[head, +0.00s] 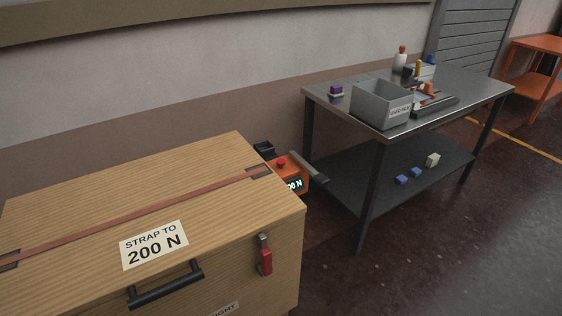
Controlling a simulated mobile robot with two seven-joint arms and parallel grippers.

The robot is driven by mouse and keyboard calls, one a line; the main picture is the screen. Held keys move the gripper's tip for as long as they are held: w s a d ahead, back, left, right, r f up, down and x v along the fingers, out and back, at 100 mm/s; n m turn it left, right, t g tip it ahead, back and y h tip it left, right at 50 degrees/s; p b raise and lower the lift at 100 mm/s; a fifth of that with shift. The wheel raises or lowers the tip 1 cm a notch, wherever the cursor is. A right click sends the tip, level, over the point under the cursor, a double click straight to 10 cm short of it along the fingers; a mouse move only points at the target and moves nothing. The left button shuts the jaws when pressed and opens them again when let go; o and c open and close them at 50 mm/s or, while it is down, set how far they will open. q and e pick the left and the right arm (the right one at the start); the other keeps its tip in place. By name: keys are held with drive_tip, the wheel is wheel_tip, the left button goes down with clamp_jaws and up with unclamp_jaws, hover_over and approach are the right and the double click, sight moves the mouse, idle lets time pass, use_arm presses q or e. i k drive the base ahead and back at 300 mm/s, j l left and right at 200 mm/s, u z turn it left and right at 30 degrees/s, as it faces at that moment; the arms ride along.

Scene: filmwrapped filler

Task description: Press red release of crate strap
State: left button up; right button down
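A wooden crate (80,215) fills the lower left of the head view. A reddish-brown strap (150,214) runs across its lid. At the strap's right end, behind the crate's far right edge, is an orange tensioner (302,175) with a small red button (281,162) on top. Its lit display (295,185) ends in "00 N"; its left part is hidden. A dark lever (312,170) sticks out beside it. A red-handled latch (265,258) hangs on the crate's front. Neither gripper is in view.
A label (154,245) on the lid reads "STRAP TO 200 N". A black handle (165,286) juts from the crate's front. To the right, a metal table (470,88) carries a grey bin (368,103) and small items. Floor at the lower right is clear.

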sight(280, 163)
drive_tip(key=i+l, duration=0.85)
drive_tip(key=l, duration=0.25)
drive_tip(key=u, duration=1.6)
drive_tip(key=l, duration=0.1)
